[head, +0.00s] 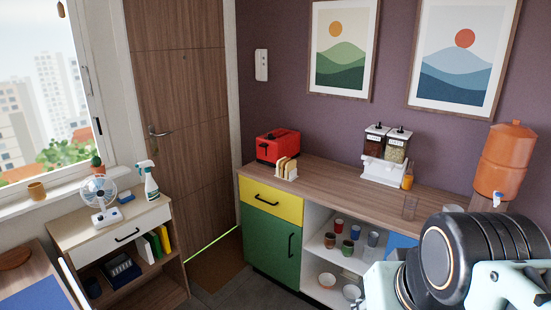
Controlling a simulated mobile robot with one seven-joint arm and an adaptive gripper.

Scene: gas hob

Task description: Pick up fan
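The fan (100,200) is a small white desk fan with a round caged head. It stands upright on the pale top of a small wooden cabinet (73,235), at the left below the window. Nothing covers the fan in the head view. Part of my arm, a large black ribbed cylinder with pale teal pieces, shows at the lower right, far from the fan. My gripper's fingers are not visible.
A spray bottle (149,182) and a blue sponge-like block (126,198) stand right of the fan. A cactus pot (98,167) and a mug (37,191) sit on the sill behind. A counter (335,188) runs along the right wall.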

